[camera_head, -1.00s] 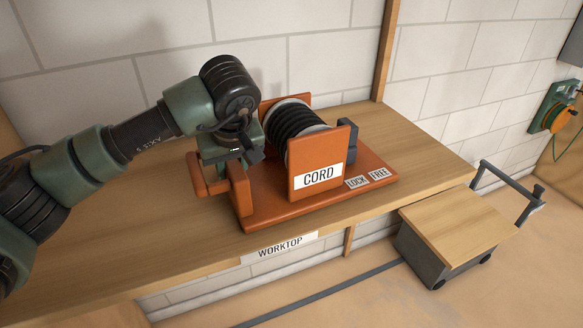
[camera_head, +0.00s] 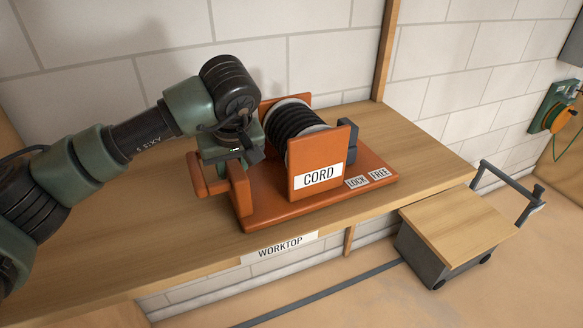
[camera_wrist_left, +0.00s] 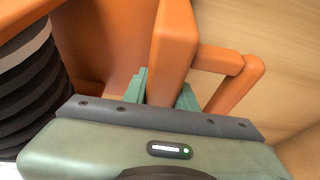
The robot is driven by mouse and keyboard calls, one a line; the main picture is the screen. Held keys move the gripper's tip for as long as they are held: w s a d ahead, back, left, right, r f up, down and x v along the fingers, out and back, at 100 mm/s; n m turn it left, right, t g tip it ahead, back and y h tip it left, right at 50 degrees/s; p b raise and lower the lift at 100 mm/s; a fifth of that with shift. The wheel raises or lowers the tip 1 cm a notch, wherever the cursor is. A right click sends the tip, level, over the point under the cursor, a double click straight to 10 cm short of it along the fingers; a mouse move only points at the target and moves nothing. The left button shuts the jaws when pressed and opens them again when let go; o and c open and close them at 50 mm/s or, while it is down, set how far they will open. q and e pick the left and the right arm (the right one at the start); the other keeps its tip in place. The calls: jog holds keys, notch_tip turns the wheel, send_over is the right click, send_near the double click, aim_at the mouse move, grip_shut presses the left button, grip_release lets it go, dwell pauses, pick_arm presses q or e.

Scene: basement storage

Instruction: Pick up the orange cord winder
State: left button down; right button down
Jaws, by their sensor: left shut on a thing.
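The orange cord winder (camera_head: 270,210) stands on the wooden worktop. It has a flat base, two upright plates, a black ribbed spool (camera_head: 297,122) between them, and a front plate lettered CORD. An orange upright with a side bar (camera_head: 196,175) stands at its left end. My left gripper (camera_wrist_left: 162,95) is shut on this orange upright, with a green finger on either side of it in the left wrist view. The arm hides part of the upright in the head view. The winder's base rests on the worktop. My right gripper is not in view.
The worktop (camera_head: 415,150) is clear to the right of the winder, with a brick wall behind and a wooden post (camera_head: 386,50). A wood-topped cart (camera_head: 460,222) stands on the floor at right. A green and orange reel (camera_head: 556,117) hangs on the right wall.

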pick_arm(q)
jog(key=shift+w+d+r, duration=0.1)
jog(key=shift+w+r, duration=0.05)
jog(key=shift+r, duration=0.05)
